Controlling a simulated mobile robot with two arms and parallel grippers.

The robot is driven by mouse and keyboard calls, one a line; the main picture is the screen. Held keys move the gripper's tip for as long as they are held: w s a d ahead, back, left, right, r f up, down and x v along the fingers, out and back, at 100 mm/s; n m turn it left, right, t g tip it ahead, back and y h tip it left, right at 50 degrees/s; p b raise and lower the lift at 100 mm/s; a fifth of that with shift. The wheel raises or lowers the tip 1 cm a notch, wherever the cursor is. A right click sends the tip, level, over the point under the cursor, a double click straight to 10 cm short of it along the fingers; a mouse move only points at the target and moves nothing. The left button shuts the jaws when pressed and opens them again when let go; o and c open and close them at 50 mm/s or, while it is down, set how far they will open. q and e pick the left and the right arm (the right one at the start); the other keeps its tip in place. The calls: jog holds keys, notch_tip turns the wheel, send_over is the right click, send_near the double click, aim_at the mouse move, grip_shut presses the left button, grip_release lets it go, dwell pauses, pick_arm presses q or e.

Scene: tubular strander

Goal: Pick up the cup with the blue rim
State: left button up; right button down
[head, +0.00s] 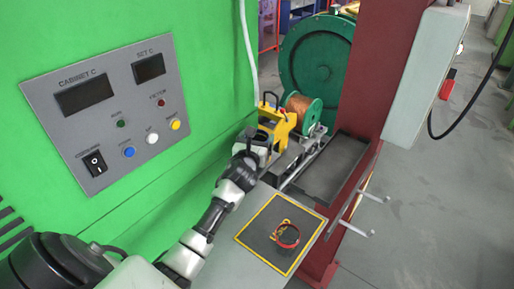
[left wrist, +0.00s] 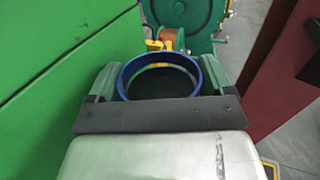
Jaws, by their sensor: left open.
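The cup with the blue rim (left wrist: 160,80) shows in the left wrist view as a round opening with a dark inside. My left gripper (left wrist: 160,72) is open, with one finger on each side of the cup. I cannot tell whether the fingers touch it. In the head view my left gripper (head: 259,146) is at the end of the arm, beside the green cabinet and near the yellow bracket. The cup is mostly hidden there by the gripper. My right gripper is not in view.
A red-rimmed ring-shaped object (head: 286,236) sits on a dark mat with a yellow border (head: 262,253). A yellow bracket (head: 279,122) and copper spool (head: 302,110) stand beyond the gripper. The green cabinet (head: 135,170) is close on the left; a dark red post (head: 372,75) is on the right.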

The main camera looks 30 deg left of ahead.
pick_arm(q)
jog(key=shift+c, duration=0.6)
jog(key=c, duration=0.7)
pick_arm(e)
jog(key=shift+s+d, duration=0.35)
pick_arm(q)
jog(key=shift+r, duration=0.1)
